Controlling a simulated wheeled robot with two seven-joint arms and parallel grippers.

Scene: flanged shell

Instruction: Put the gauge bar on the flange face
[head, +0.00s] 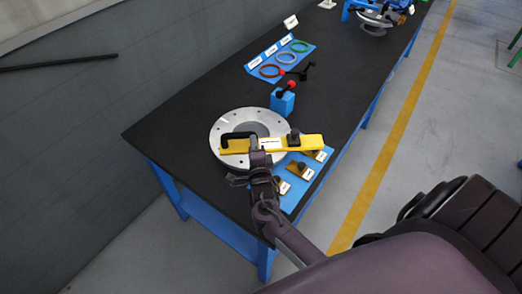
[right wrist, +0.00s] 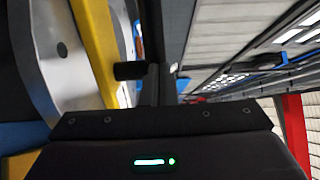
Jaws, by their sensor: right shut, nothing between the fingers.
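The yellow gauge bar (head: 310,141) lies across the silver flange face (head: 219,128) in the head view, its right end reaching past the rim. It carries a white label, a black handle (head: 238,135) and a black knob (head: 293,137). The bar also shows in the right wrist view (right wrist: 92,45), beside the flange (right wrist: 50,50); I cannot tell whether it rests flat. My right gripper (head: 255,146) is at the bar's near side by the label, shut and empty. My left gripper is not in view.
A blue tray (head: 297,201) with small brass-coloured blocks lies right of the flange. A blue block with a red-knobbed lever (head: 283,103) stands behind it. Farther back, a blue tray (head: 262,60) holds coloured rings. The black tabletop (head: 180,120) is clear at left.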

